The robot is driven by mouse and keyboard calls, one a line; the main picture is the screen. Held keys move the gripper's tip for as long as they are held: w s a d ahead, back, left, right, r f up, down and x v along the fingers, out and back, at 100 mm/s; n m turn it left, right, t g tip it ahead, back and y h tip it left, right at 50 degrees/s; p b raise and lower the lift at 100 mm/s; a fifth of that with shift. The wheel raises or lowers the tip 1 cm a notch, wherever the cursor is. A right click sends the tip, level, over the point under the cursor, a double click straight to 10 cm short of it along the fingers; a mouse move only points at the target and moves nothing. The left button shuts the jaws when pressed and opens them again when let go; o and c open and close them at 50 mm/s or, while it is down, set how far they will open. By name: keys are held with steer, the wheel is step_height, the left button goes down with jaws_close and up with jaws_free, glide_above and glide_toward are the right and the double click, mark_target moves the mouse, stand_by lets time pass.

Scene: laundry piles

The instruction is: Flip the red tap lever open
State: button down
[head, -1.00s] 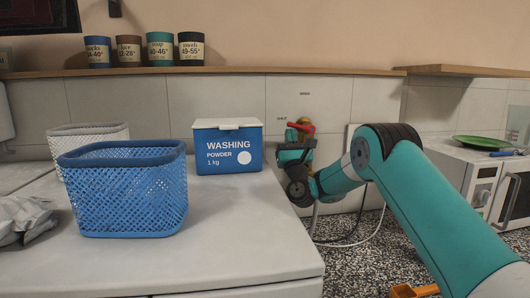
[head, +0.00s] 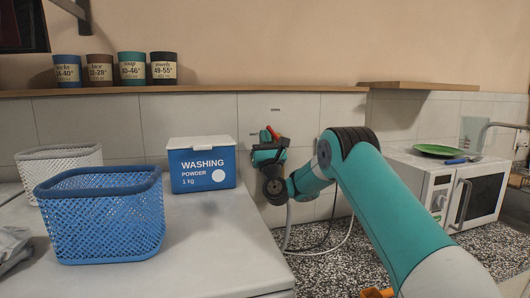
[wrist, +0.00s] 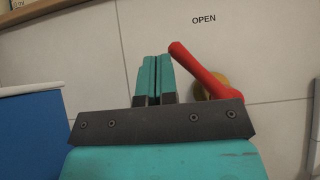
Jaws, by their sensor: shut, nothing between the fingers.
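The red tap lever (wrist: 200,70) slants up and to the left from the brass tap (wrist: 212,86) on the tiled wall. The OPEN label (wrist: 204,19) is on the wall above it. My gripper (wrist: 154,58) is shut and empty, with its teal fingertips just left of the lever's upper end; I cannot tell whether they touch. In the head view the lever (head: 273,132) shows as a small red piece tilted up above my gripper (head: 267,146). The gripper hides most of the tap there, and its mount covers the lever's lower end in the wrist view.
A blue washing powder box (head: 201,180) and a blue basket (head: 104,232) stand on the white top left of my arm. A wooden shelf (head: 214,91) runs above. A microwave (head: 437,185) is on the right, with a green plate (head: 439,149) on it.

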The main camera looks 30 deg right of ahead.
mark_target(268, 127)
steer(key=r+p, duration=0.1)
steer(key=p, duration=0.1)
steer(key=d+r+m+h+p, duration=0.1)
steer(key=r+p, duration=0.1)
steer(key=p, duration=0.1)
steer(key=shift+s+d+r+m, duration=0.1)
steer(key=shift+d+m, duration=0.05)
steer(key=shift+m, duration=0.15)
steer(key=m+g+h+p, duration=0.1)
steer(key=m+h+p, duration=0.1)
steer(key=m+p, duration=0.1)
steer(key=d+m+g+h+p, duration=0.1)
steer(key=m+g+h+p, duration=0.1)
steer(key=h+p, duration=0.1)
steer(key=d+m+g+h+p, duration=0.1)
steer(key=m+h+p, duration=0.1)
steer(key=p, duration=0.3)
steer(key=shift+s+r+m+g, duration=0.3)
steer(key=shift+m+g, duration=0.1)
steer(key=shift+m, duration=0.4)
steer(key=shift+f, duration=0.3)
